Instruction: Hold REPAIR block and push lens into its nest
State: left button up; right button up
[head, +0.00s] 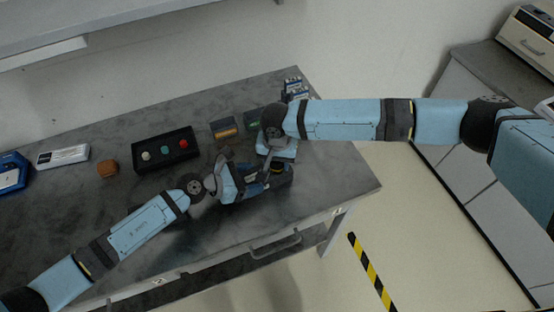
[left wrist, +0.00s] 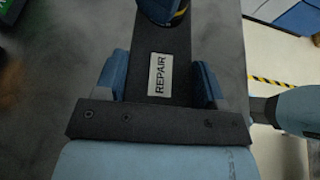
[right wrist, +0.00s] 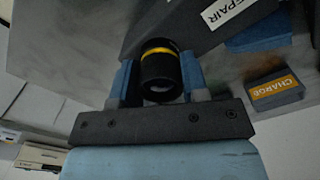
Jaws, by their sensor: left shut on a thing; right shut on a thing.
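The dark REPAIR block (left wrist: 176,60) with its white label lies between the blue fingers of my left gripper (left wrist: 160,82), which is shut on it. The block also shows in the right wrist view (right wrist: 165,25). The lens (right wrist: 160,67), a black cylinder with a yellow ring, is held between the fingers of my right gripper (right wrist: 159,80), shut on it. The lens is right at the block; I cannot tell whether it is inside the nest, which is hidden. In the head view both grippers meet near the table's right end, the left (head: 240,182) beside the right (head: 275,165).
The CHARGE block (right wrist: 277,91) with an orange label stands nearby. The table's front edge is close to the grippers.

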jog(key=o, duration=1)
jog(key=shift+f, duration=0.1)
notch_tip(320, 180, up, 12)
pick_arm(q)
jog(key=o, duration=1)
